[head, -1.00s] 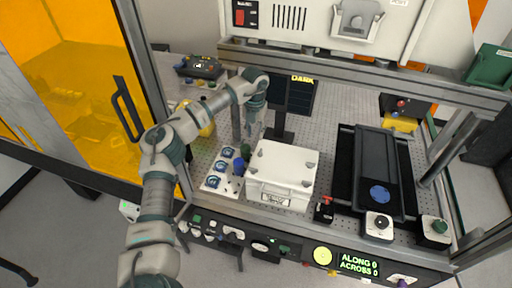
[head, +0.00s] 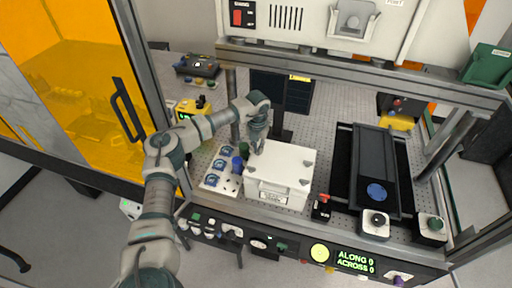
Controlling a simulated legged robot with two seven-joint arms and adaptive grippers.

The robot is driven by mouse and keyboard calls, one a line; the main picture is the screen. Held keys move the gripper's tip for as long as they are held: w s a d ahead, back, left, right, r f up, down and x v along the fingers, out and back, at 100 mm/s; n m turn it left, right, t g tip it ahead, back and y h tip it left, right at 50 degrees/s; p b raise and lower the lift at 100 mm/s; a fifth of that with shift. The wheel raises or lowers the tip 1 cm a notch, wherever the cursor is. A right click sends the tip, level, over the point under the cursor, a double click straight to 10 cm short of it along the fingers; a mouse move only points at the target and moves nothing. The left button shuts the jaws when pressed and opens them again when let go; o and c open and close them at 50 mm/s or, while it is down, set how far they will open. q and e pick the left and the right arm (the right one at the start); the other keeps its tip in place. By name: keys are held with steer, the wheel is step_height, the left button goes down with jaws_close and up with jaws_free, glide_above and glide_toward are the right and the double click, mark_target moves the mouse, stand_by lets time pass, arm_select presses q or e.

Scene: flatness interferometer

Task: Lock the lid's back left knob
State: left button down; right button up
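A white box with a lid (head: 283,165) stands on the perforated plate, left of the middle. Small grey knobs sit near the lid's corners; a right-hand one (head: 308,163) shows clearly. My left gripper (head: 257,146) points down at the lid's back left corner, over or at the back left knob. That knob is hidden behind the gripper. The fingers are too small here to tell if they are open or shut, or if they touch the knob. My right gripper is out of view.
A white tray with blue round pieces (head: 219,172) lies left of the box. A dark monitor (head: 297,94) stands behind it. A black rail unit with a blue disc (head: 376,192) is on the right. A metal frame bar (head: 360,73) crosses above the back.

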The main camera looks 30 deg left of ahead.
arm_select(q)
steer(key=shift+f, duration=0.1)
steer(key=shift+d, duration=0.35)
steer(key=shift+s+a+m, duration=0.1)
steer(key=shift+a+m, duration=0.3)
steer(key=shift+d+m, duration=0.25)
steer(key=shift+m, duration=0.85)
steer(key=m, duration=0.2)
steer(key=shift+m+p, duration=0.3)
steer(key=shift+m, duration=0.1)
steer(key=m, duration=1)
steer(key=shift+r, duration=0.2)
steer(key=shift+a+r+m, duration=0.1)
steer(key=shift+m, duration=0.6)
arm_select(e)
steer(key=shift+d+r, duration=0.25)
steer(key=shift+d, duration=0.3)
